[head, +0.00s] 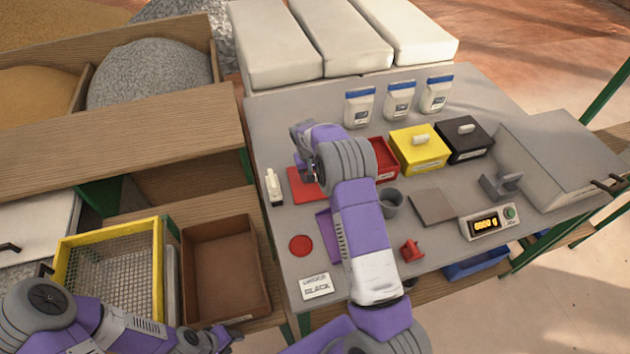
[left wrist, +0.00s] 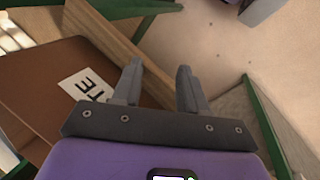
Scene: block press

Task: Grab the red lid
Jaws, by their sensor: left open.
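A flat red square (head: 304,188), which looks like the red lid, lies on the grey table below my right gripper, which partly covers it. The red box (head: 383,160) stands to its right, partly hidden by my right arm, and appears open. My right gripper (head: 312,172) is over the lid's far edge; its fingertips are not clear, so I cannot tell its opening or any contact. My left gripper (head: 232,334) is low at the left, by the brown bin's near edge. In the left wrist view it (left wrist: 158,88) is open and empty.
A yellow box (head: 418,150) and a black box (head: 464,140) with white-handled lids stand right of the red box. A red disc (head: 301,245), a white bottle (head: 273,187), a grey cup (head: 391,201) and a scale (head: 487,222) are on the table. The brown bin (head: 222,270) is at left.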

